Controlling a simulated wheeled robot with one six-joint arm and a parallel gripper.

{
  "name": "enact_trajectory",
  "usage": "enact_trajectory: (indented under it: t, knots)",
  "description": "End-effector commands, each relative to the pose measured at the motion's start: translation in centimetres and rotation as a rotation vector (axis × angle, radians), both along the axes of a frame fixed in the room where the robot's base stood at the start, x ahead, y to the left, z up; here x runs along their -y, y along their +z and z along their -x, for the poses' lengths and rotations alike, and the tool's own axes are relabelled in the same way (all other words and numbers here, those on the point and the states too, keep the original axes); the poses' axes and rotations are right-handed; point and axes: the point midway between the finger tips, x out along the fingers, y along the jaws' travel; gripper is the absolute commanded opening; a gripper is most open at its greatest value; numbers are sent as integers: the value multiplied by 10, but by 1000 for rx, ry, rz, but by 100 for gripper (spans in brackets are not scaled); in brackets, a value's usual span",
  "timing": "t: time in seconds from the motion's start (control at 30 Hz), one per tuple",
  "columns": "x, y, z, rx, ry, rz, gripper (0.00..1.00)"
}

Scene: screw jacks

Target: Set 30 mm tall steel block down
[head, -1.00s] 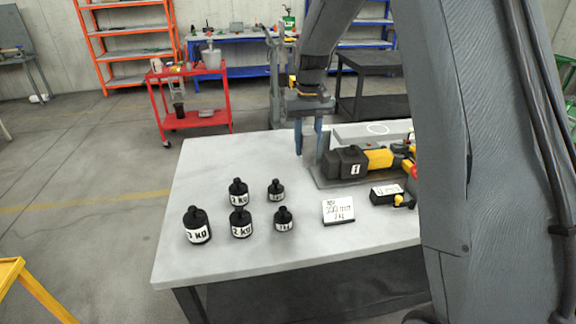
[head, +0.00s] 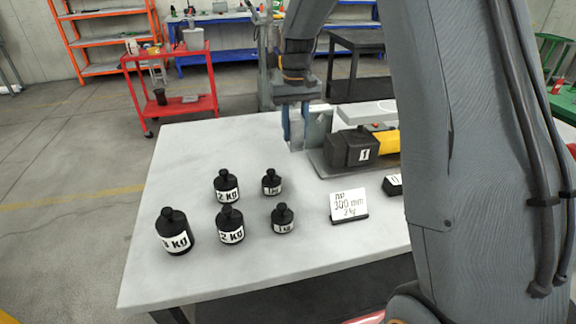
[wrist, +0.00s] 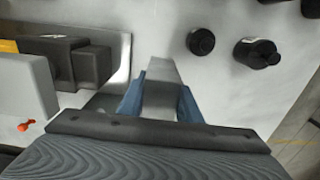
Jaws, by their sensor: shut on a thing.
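My gripper (head: 297,138) is above the back part of the grey table (head: 190,150), fingers pointing down beside the left end of the screw-jack fixture. In the wrist view my gripper (wrist: 160,103) has its two blue fingers shut on a plain grey steel block (wrist: 161,78), one on each side. The block's far end sticks out beyond the fingertips. In the head view the block is hard to make out between the fingers. I cannot tell whether its underside touches the table.
A black and yellow jack (head: 352,149) marked 1 lies on the fixture plate, close right of my gripper. Several black weights (head: 230,226) stand at the front left. A sign (head: 349,204) stands front right. The table's back left is clear.

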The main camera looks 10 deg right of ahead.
Motion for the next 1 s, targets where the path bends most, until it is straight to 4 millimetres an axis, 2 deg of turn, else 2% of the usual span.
enact_trajectory:
  t: [0.13, 0.4, 0.67, 0.9, 1.0]
  knots:
    - [0, -14, -1, -1, 0, 0, 0]
    - [0, -54, -1, 1, 0, 0, 0]
    - [0, -69, -1, 2, 0, 0, 0]
    - [0, -97, 0, 0, 0, 0, 0]
    - [0, -101, -1, 3, 0, 0, 0]
